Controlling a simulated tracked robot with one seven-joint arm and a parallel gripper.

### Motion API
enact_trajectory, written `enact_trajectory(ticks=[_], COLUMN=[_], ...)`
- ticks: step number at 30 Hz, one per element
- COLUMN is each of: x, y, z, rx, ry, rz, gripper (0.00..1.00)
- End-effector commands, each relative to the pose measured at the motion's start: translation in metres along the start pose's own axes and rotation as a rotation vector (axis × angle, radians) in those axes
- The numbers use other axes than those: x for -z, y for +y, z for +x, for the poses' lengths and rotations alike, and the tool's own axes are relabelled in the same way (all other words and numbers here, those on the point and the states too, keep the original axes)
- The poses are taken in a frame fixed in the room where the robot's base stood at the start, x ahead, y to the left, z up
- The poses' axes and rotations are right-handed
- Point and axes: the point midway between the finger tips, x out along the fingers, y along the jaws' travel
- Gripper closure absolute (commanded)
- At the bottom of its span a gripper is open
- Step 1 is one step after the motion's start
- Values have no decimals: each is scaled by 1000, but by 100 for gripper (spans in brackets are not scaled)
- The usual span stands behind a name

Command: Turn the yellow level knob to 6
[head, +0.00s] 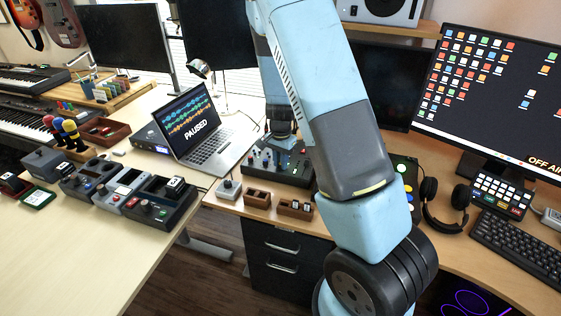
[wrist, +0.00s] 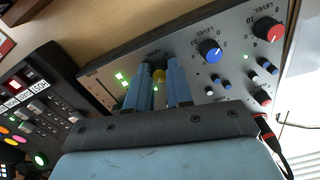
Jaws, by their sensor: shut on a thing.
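The yellow level knob (wrist: 159,74) shows in the wrist view, on the grey face of a mixer panel (wrist: 118,62). My gripper (wrist: 160,72) has its two blue fingers on either side of the knob and is shut on it. The fingers hide most of the knob, its pointer and most of its scale, so I cannot read its setting. In the head view the mixer (head: 262,170) stands on the desk, right of the laptop, and the arm covers part of it.
A blue level knob (wrist: 209,50) and a red level knob (wrist: 267,29) sit to the right on the same panel, with several small knobs below. A dark button panel (wrist: 40,110) lies at left. The laptop (head: 200,130) and headphones (head: 445,200) stand near the mixer.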

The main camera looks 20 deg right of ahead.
Motion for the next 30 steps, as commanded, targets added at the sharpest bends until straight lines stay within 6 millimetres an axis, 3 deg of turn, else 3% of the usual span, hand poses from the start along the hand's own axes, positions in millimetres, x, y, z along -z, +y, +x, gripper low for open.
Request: enact_trajectory(ticks=[10,26,27,30], x=[1,1,1,1], y=[-3,-4,-4,-3], z=[-1,-2,-2,-2], rx=[6,7,7,6], ry=[4,6,6,5], rz=[-151,-179,-179,-178], gripper=[100,100,76,67])
